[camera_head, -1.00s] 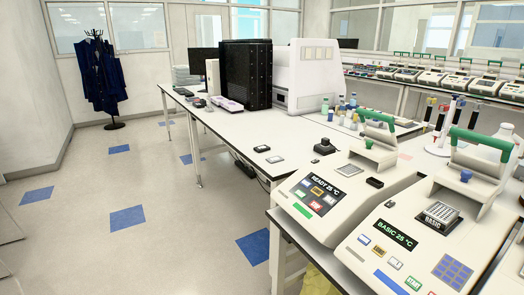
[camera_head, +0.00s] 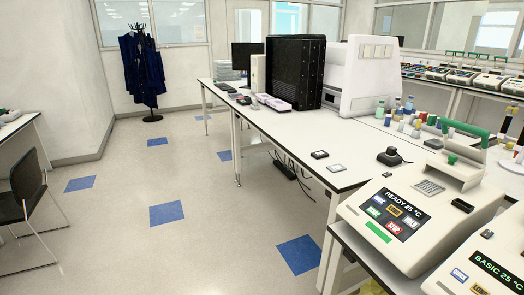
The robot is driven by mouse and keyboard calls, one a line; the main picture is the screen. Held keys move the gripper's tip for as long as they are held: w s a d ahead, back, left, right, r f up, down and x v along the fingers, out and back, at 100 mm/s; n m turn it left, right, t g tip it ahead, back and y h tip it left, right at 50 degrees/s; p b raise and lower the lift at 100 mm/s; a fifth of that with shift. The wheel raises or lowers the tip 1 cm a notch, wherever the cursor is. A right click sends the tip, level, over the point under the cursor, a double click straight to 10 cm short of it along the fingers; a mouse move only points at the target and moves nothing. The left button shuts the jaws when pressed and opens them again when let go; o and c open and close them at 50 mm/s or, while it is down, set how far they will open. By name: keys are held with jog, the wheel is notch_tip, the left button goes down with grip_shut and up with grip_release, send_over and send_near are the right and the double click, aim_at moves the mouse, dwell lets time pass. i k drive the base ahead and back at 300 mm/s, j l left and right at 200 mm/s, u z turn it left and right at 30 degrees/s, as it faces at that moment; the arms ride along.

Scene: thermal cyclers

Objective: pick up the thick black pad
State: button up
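A small flat black pad (camera_head: 319,154) lies on the white bench top (camera_head: 290,134) near its front edge. Beside it lies a similar flat pad with a pale face and dark rim (camera_head: 336,168). Farther right on the bench stands a thicker black block (camera_head: 389,157) with a raised part on top. I cannot tell for sure which of the black items is the thick black pad. My gripper is not in view.
A thermal cycler (camera_head: 408,226) reading READY 25 °C stands on the nearer bench at right, with another (camera_head: 485,268) beside it. Small bottles (camera_head: 411,124) stand behind. A tall black case (camera_head: 296,72) stands at the back. A chair (camera_head: 30,195) is at left; the floor between is clear.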

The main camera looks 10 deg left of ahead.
aim_at(321, 154)
jog(key=i+j+u, duration=0.5)
jog(key=i+u, duration=0.25)
jog(key=i+j+u, duration=0.1)
jog(key=i+u, duration=0.3)
jog(key=i+j+z, duration=0.15)
jog(key=i+z, duration=0.3)
jog(key=i, duration=0.15)
jog(key=i+j+z, duration=0.4)
jog(key=i, duration=0.2)
jog(key=i+j+z, duration=0.45)
jog(key=i+j, duration=0.1)
